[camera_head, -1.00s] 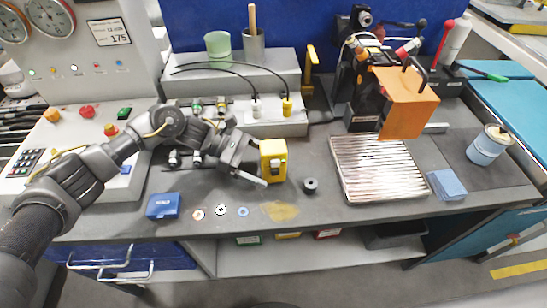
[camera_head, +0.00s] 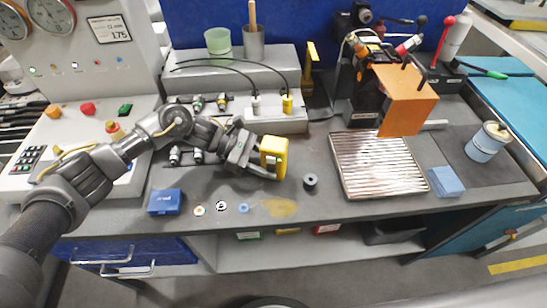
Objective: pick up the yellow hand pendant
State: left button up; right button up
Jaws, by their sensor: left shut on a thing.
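The yellow hand pendant (camera_head: 275,156) is a small yellow box with a dark-edged side, near the middle of the grey bench. My left gripper (camera_head: 267,160) comes in from the left and is shut on the pendant. The pendant looks slightly tilted, and its far side is hidden. I cannot tell for sure whether its base still touches the bench. My right gripper is not in view.
A blue box (camera_head: 165,201) and several small rings lie along the front edge. A black knob (camera_head: 310,180) stands right of the pendant, then a ribbed metal tray (camera_head: 380,165). Behind is a grey step (camera_head: 225,76) with cables and fittings.

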aim_at(268, 156)
pick_arm(q)
jog(key=shift+r, duration=0.15)
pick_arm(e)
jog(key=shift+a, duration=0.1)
pick_arm(q)
jog(key=shift+r, duration=0.25)
notch_tip(268, 156, up, 2)
jog(key=shift+w+r+b, duration=0.1)
jog(key=shift+b, duration=0.35)
jog(key=s+r+b, duration=0.4)
jog(key=s+r, duration=0.6)
jog(key=s, duration=0.4)
jog(key=shift+a, duration=0.35)
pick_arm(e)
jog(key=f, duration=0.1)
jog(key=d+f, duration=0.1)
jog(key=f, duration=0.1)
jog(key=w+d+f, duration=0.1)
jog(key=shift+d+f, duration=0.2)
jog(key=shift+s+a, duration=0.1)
